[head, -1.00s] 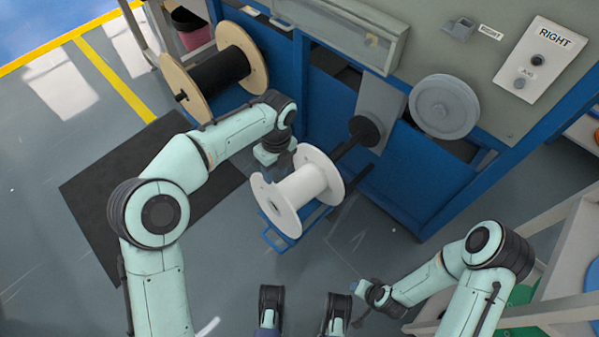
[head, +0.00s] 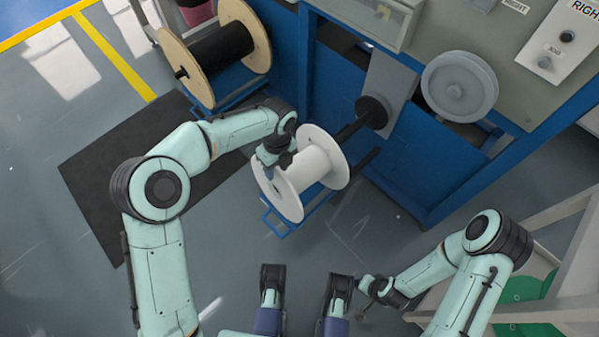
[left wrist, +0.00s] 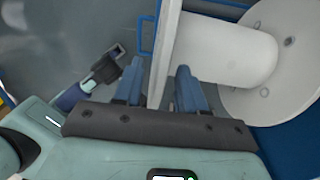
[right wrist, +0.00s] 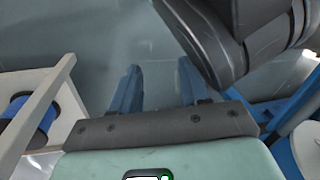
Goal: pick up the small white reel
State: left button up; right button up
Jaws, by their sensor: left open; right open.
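The white reel (head: 314,166) sits at the end of a dark shaft (head: 352,132) that sticks out of the blue machine. It has two wide flanges and a white barrel. My left gripper (head: 272,157) is at its left flange. In the left wrist view the open fingers (left wrist: 159,88) lie on either side of that flange's edge (left wrist: 163,50), with the barrel (left wrist: 225,48) to the right. I cannot tell whether either finger touches it. My right gripper (head: 361,300) is low at the front right, away from the reel. Its fingers (right wrist: 158,90) are open and empty.
A wooden reel of black cable (head: 222,52) stands at the upper left. A blue frame (head: 283,222) is under the white reel. A grey wheel (head: 460,87) is on the machine front. A pale shelf (head: 570,255) stands right. A dark mat (head: 120,185) lies left on open floor.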

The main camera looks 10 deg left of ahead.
aim_at(276, 173)
pick_arm(q)
notch_tip(276, 173, down, 3)
jog(key=shift+s+a+f+b, duration=0.1)
jog(key=shift+b, duration=0.3)
grip_shut()
pick_arm(e)
jog(key=shift+s+d+f+g, duration=0.1)
jog(key=shift+s+f+g, duration=0.1)
jog(key=shift+s+f, duration=0.3)
jog(key=shift+s+d+f+g, duration=0.1)
jog(key=shift+s+f+g, duration=0.15)
jog(key=shift+s, duration=0.35)
